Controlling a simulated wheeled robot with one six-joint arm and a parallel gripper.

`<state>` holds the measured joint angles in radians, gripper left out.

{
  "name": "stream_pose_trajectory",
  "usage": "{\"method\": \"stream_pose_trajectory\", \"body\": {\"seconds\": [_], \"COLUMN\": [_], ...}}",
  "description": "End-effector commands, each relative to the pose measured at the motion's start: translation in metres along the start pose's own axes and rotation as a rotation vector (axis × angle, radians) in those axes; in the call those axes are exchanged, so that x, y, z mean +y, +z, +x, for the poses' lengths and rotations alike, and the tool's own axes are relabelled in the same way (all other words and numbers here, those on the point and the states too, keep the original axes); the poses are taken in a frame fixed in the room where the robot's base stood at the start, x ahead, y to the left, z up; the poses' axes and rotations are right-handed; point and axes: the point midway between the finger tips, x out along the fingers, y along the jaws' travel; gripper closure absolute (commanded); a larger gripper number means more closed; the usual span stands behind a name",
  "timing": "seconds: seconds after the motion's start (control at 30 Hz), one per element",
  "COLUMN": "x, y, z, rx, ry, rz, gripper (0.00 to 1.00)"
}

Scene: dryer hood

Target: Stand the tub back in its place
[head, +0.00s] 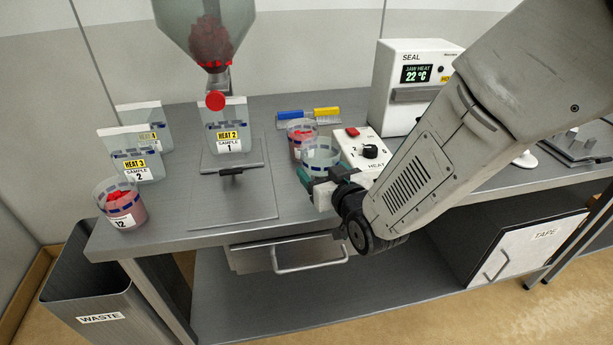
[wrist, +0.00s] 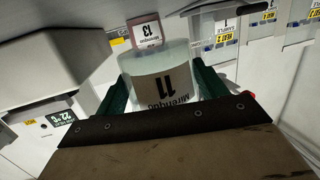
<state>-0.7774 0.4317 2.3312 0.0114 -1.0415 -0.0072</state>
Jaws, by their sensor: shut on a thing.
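My gripper (head: 318,178) is shut on a clear tub (head: 320,153) with a blue dashed band near its rim. In the wrist view the tub (wrist: 168,88) sits between the green fingers, with a label reading 11 facing me. That view is upside down. The tub looks roughly upright and empty. It is near the front of the bench, left of the heat control box. Whether its base touches the bench is hidden. A tub with red contents (head: 299,133) stands just behind it; its label reads 13 in the wrist view (wrist: 147,30).
Tub 12 (head: 122,208) stands at the bench's front left corner. Clear bags (head: 228,127) stand under the hopper (head: 207,38) and at left. The heat box (head: 362,148) is close right of the held tub, the sealer (head: 408,85) behind. Blue and yellow pieces (head: 327,112) lie at back.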

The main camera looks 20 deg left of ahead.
Motion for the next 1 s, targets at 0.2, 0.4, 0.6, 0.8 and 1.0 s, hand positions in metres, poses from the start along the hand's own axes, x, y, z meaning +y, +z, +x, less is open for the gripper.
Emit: {"method": "stream_pose_trajectory", "body": {"seconds": [0.2,0.4,0.6,0.8,1.0], "x": [-0.007,-0.009,-0.009,-0.009,-0.008], "y": [0.000,0.025,0.035,0.036,0.037], "z": [0.011,0.020,0.022,0.021,0.022], "rx": [-0.001,-0.006,0.001,0.000,0.000], "ry": [0.000,0.003,0.002,0.003,0.004], "rz": [0.000,0.001,0.000,0.001,0.001], "gripper": [0.59,0.59,0.59,0.59,0.07]}}
